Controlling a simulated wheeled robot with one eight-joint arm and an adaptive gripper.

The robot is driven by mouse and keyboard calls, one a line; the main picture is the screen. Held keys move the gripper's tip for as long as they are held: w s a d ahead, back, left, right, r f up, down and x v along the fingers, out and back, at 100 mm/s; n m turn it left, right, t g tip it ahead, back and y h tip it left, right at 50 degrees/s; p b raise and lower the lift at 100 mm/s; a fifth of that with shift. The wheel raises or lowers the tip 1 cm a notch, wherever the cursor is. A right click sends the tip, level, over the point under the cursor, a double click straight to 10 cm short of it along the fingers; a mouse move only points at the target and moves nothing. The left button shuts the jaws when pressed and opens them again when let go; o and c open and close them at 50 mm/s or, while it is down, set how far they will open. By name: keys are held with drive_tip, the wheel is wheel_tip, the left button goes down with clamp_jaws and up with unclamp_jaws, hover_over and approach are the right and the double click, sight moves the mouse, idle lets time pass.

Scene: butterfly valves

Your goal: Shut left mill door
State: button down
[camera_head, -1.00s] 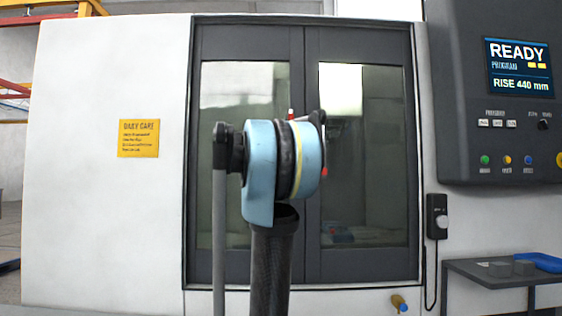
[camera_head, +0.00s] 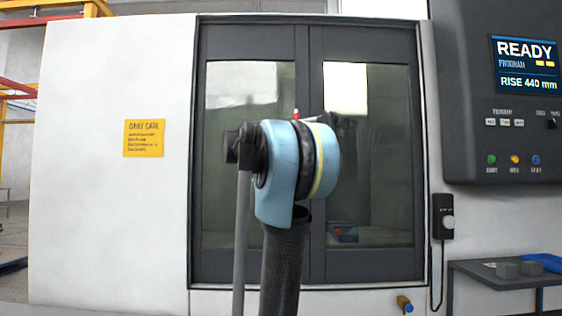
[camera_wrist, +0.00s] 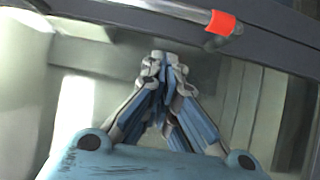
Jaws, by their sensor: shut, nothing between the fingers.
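The left mill door (camera_head: 222,180) is a dark-framed glass panel on the white machine. Its inner edge meets the right mill door (camera_head: 390,170) in the head view; I see no gap, but my arm covers part of the seam. A small red-tipped piece (camera_head: 295,114) shows just above my arm at the seam. In the wrist view my gripper (camera_wrist: 163,60) is shut and empty in front of door glass. A silver handle bar (camera_wrist: 170,8) with an orange-red band (camera_wrist: 222,23) runs above the fingertips, apart from them in the picture. My gripper is hidden in the head view.
A dark control panel (camera_head: 470,130) with a READY screen juts out at the upper right. A small box with a cable (camera_head: 443,215) hangs beside the right door. A side table (camera_head: 480,270) with grey blocks stands at the lower right. A yellow sign (camera_head: 144,138) is on the left wall.

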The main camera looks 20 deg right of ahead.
drive_tip(key=v, duration=0.8)
drive_tip(key=shift+s+a, duration=0.25)
drive_tip(key=shift+s, duration=0.1)
drive_tip(key=s+f+m+g+y, duration=0.15)
drive_tip(key=s+f, duration=0.35)
drive_tip(key=f, duration=0.5)
drive_tip(key=s+f+m+g+y, duration=0.1)
drive_tip(key=s+f+g+y, duration=0.3)
drive_tip(key=f, duration=0.7)
drive_tip(key=s+f+m+y, duration=0.1)
drive_tip(key=s+f+m, duration=0.1)
drive_tip(key=s+f, duration=0.65)
drive_tip(key=s+a+f+g+y, duration=0.1)
drive_tip(key=s+a+f, duration=0.4)
drive_tip(key=f, duration=0.5)
drive_tip(key=s+a+f+m+g+y, duration=0.1)
drive_tip(key=s+a+f+y, duration=0.3)
drive_tip(key=f, duration=0.6)
drive_tip(key=s+a+f+m+g+y, duration=0.1)
drive_tip(key=s+a+f+y, duration=0.2)
drive_tip(key=f, duration=0.7)
drive_tip(key=s+a, duration=0.2)
drive_tip(key=s, duration=0.1)
drive_tip(key=shift+s+a+f, duration=0.2)
drive_tip(key=shift+a, duration=0.1)
drive_tip(key=shift+m, duration=0.25)
